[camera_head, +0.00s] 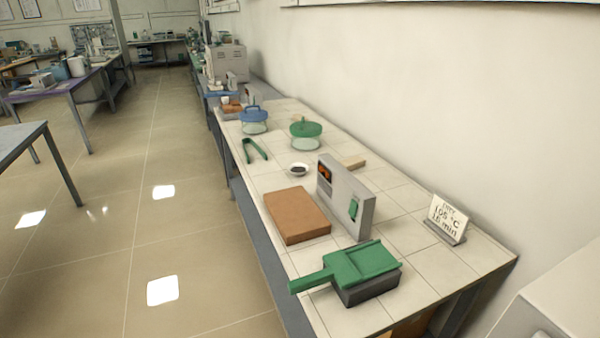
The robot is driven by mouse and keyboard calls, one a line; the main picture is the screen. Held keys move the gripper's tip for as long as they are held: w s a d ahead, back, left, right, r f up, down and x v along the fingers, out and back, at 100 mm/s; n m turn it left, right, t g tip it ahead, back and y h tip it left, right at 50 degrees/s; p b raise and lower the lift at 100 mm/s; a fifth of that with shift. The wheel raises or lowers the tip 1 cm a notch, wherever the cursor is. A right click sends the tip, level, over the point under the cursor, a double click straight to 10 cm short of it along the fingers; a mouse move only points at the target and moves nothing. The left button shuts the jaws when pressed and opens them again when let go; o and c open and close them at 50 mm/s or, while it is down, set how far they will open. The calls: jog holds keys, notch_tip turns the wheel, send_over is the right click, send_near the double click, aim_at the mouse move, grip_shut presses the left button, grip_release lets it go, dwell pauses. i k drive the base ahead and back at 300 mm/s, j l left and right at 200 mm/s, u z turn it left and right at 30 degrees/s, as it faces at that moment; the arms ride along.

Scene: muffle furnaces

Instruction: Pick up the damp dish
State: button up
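A small pale dish (299,170) with dark contents sits on the tiled bench, left of the grey control box and in front of the green-lidded glass jar. It is the only such dish I can make out nearby; I cannot tell from here whether its contents are damp. It stands apart from the things around it. Green tongs (255,151) lie on the bench to its left, near the bench's front edge. My gripper is not in view.
Around the dish on the bench (418,277) are a brown slab (296,215), a grey control box (346,198), a green-topped dark box (362,268) with a projecting handle, green-lidded (306,130) and blue-lidded (254,115) jars, and a sign card (447,217). The floor at left is clear.

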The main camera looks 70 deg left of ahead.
aim_at(296, 170)
jog(key=k+u, duration=0.15)
jog(key=k, duration=0.5)
jog(key=u, duration=1.95)
jog(key=i+u, duration=0.45)
jog(key=i, duration=0.15)
jog(key=i+l+u, duration=0.3)
jog(key=i+u, duration=0.15)
jog(key=i+l, duration=0.1)
jog(key=i, duration=0.6)
jog(key=i+l, duration=0.1)
jog(key=i, duration=0.6)
jog(key=i+l, duration=0.1)
jog(key=i, duration=0.55)
jog(key=i+j+z, duration=0.1)
jog(key=i+z, duration=0.35)
jog(key=i+j+z, duration=0.4)
jog(key=i, duration=0.2)
jog(key=l, duration=0.1)
